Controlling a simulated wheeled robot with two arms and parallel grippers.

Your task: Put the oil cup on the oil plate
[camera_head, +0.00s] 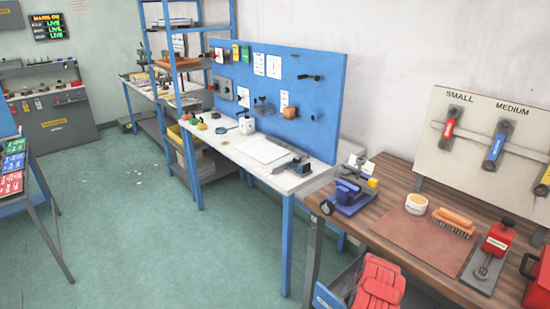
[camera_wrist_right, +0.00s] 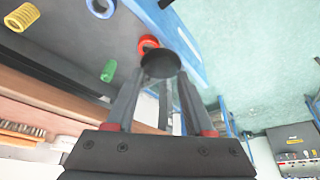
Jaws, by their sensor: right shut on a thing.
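In the right wrist view my right gripper (camera_wrist_right: 162,85) is shut on a dark round-topped thing (camera_wrist_right: 160,64) between its fingers. I cannot tell for certain whether this is the oil cup; its lower part is mostly hidden by the fingers. In the head view a red can with a black top (camera_head: 497,238) stands at the right of the wooden bench, at a small grey plate (camera_head: 482,270). I cannot tell whether that plate is the oil plate. Neither gripper shows in the head view, and my left gripper is in no view.
In the wrist view a red ring (camera_wrist_right: 148,43), a green cylinder (camera_wrist_right: 108,70) and a yellow spring (camera_wrist_right: 22,17) lie on a dark surface. In the head view the wooden bench (camera_head: 400,175) holds a blue vise (camera_head: 350,195), a white cup (camera_head: 416,203) and a brush (camera_head: 454,222).

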